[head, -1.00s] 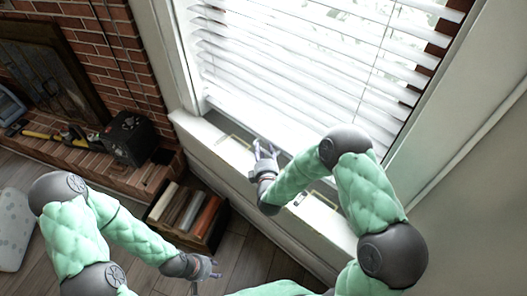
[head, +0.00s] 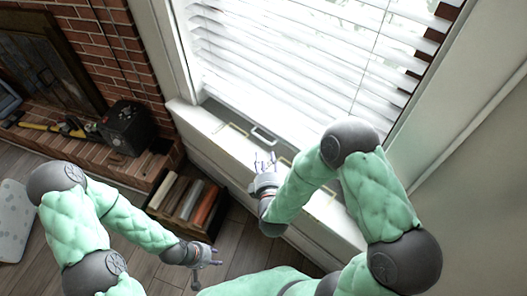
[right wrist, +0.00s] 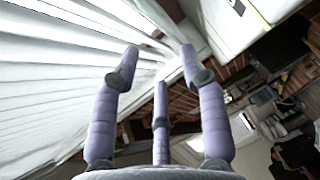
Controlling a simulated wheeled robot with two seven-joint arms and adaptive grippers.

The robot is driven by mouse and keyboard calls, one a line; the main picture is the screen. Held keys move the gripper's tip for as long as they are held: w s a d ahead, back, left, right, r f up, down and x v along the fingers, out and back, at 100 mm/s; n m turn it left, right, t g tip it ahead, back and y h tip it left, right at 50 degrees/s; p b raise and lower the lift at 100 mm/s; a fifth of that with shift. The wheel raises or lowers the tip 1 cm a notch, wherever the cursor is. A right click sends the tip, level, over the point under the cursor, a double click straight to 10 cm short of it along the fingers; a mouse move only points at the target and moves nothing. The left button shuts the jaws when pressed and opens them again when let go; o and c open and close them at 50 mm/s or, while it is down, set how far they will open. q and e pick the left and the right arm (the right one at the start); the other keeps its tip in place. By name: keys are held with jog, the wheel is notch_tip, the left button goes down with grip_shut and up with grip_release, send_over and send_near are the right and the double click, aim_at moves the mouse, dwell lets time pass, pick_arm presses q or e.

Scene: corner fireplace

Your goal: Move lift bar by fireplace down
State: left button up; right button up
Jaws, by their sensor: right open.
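A pale, handle-shaped lift bar (head: 264,134) shows low at the window, just below the white blinds (head: 290,65). My right gripper (head: 265,160) is just below the bar in the head view, with a small gap seen between them. Its fingers are spread and empty. The right wrist view also shows this gripper (right wrist: 160,65) open, with nothing between its fingers. I cannot make out the bar in that view. My left gripper (head: 208,262) hangs low near the floor, apart from the window, with its fingers spread and nothing in them.
A brick fireplace (head: 103,55) stands at the left, with a black box (head: 127,128) on its hearth. The white sill (head: 205,125) runs below the window. Wooden floor (head: 245,245) is open between the arms.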

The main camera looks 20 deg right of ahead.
jog(key=shift+s+r, duration=0.1)
jog(key=shift+s, duration=0.5)
jog(key=shift+w+a, duration=0.15)
jog(key=shift+w, duration=0.1)
jog(key=c, duration=0.8)
jog(key=w+a+g+y+p, duration=0.1)
jog(key=w, duration=0.1)
jog(key=w+a+g+y+p, duration=0.1)
jog(key=w+a, duration=0.1)
jog(key=w, duration=0.1)
jog(key=w+a+r+m+g+y+p, duration=0.1)
jog(key=w+y, duration=0.1)
jog(key=w, duration=0.1)
jog(key=shift+a, duration=0.2)
grip_shut()
jog(key=w+a+r+g+y+p, duration=0.1)
jog(key=w+r+g+y+p, duration=0.1)
jog(key=w+r+g+p, duration=0.15)
jog(key=s+d+r+m+g+h+p, duration=0.1)
jog(key=s+d+r+m+g+p, duration=0.2)
jog(key=d+r+g, duration=0.55)
notch_tip(320, 180, down, 12)
jog(key=w+t+b, duration=0.1)
jog(key=w+b, duration=0.1)
jog(key=b, duration=0.2)
jog(key=shift+w+a+n, duration=0.25)
jog(key=shift+w+n, duration=0.05)
jog(key=shift+n, duration=0.1)
